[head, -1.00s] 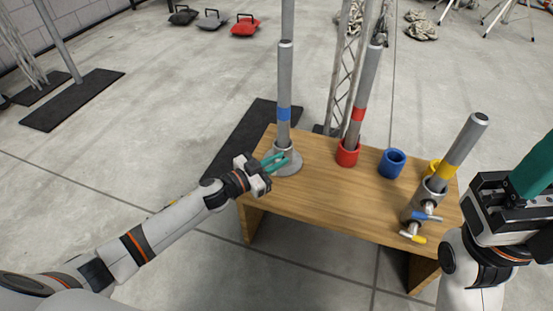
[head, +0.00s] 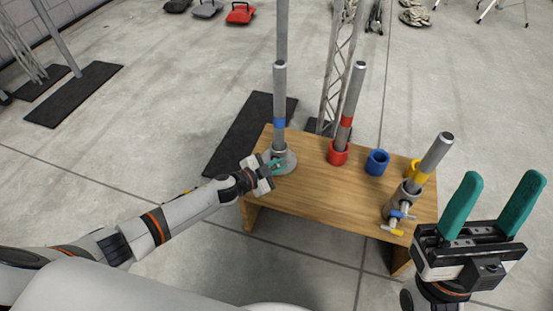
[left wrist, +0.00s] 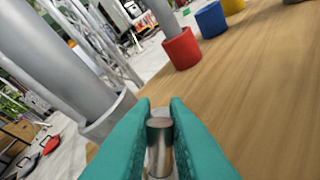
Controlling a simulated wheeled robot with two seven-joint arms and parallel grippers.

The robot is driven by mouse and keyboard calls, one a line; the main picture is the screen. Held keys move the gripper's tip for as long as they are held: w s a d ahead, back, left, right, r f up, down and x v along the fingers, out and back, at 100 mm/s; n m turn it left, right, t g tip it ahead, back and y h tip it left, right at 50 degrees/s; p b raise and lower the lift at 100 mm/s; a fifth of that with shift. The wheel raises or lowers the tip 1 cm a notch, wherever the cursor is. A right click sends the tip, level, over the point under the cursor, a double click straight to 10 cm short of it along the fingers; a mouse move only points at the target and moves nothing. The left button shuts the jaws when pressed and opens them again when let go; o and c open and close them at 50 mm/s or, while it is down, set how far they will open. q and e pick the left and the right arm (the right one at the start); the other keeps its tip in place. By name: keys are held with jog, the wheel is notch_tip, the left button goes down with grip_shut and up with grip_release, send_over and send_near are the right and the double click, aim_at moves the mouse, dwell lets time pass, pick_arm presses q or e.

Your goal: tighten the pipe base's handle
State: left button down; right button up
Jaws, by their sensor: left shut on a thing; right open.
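The pipe base (head: 279,163) is a grey round flange on the wooden table's left end, with a grey pipe with a blue band (head: 280,95) standing upright in it. My left gripper (head: 273,166) is at the near side of the base. In the left wrist view its teal fingers (left wrist: 160,130) are shut on a small metal cylinder, the handle (left wrist: 160,140), beside the big grey pipe (left wrist: 60,60). My right gripper (head: 485,215) is open and empty, in front of the table's right end.
A red-banded pipe (head: 351,105) leans in a red cup (head: 338,152). A blue cup (head: 377,162) stands beside it. A yellow-banded pipe (head: 433,155) stands in a metal clamp fitting (head: 401,203) with blue and yellow handles. The wooden table (head: 320,197) has bare middle room.

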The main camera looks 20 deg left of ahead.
pick_arm(q)
jog(key=shift+d+m+y+p, duration=0.15)
jog(key=shift+m+y+p, duration=0.35)
jog(key=shift+p, duration=0.65)
jog(key=shift+d+f+m+g+y+p, duration=0.15)
jog(key=shift+m+g+y+p, duration=0.2)
jog(key=shift+p, duration=0.65)
pick_arm(e)
jog(key=w+a+f+g+h, duration=0.1)
jog(key=w+f+g+h, duration=0.3)
jog(key=w+f+g, duration=0.75)
pick_arm(q)
jog(key=shift+d+f+m+y+p, duration=0.15)
jog(key=shift+m+y+p, duration=0.4)
jog(key=shift+p, duration=0.45)
jog(key=shift+d+f+m+g+y+p, duration=0.1)
jog(key=shift+f+m+g+y+p, duration=0.25)
jog(key=shift+m+y+p, duration=0.55)
jog(key=shift+f, duration=0.15)
pick_arm(e)
jog(key=s+d+f+g+h, duration=0.2)
jog(key=s+f+g, duration=0.2)
jog(key=f+g, duration=0.2)
jog(key=s+d+f+g+h, duration=0.1)
jog(key=s+d+f+g, duration=0.1)
jog(key=s+f+g, duration=0.3)
jog(key=shift+s+d+f+m+g+h, duration=0.3)
jog(key=shift+f+g, duration=0.35)
jog(key=shift+f, duration=0.75)
jog(key=shift+w, duration=0.1)
